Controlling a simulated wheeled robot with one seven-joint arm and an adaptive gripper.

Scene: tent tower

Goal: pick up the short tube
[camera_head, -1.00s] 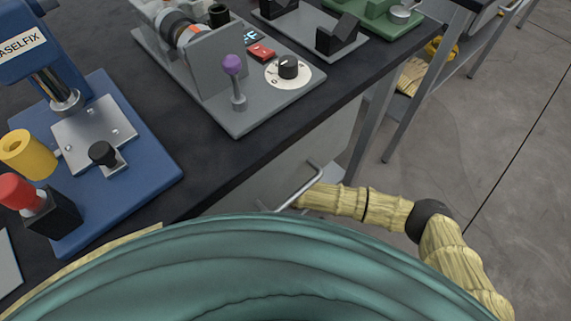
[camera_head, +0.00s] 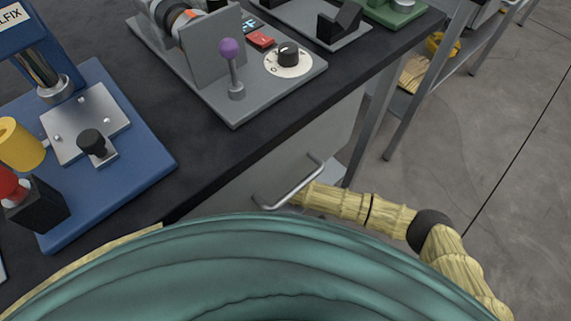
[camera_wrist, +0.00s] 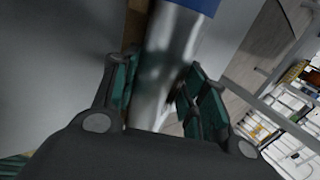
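In the wrist view a shiny silver tube (camera_wrist: 168,55) with a blue upper end (camera_wrist: 200,4) stands between the green-padded fingers of my gripper (camera_wrist: 158,92). One finger is on each side of the tube and close to it. Whether both pads press on it is not clear. The tube's lower end is hidden behind my gripper's dark body. The head view shows no gripper and no such tube; my teal body covers the front.
A dark bench (camera_head: 215,160) holds a blue press (camera_head: 105,165) and a grey device (camera_head: 235,110) with a purple-knobbed lever. A metal handle (camera_head: 290,190) sticks out of the grey front below the bench edge. Open floor (camera_head: 510,120) lies on the right.

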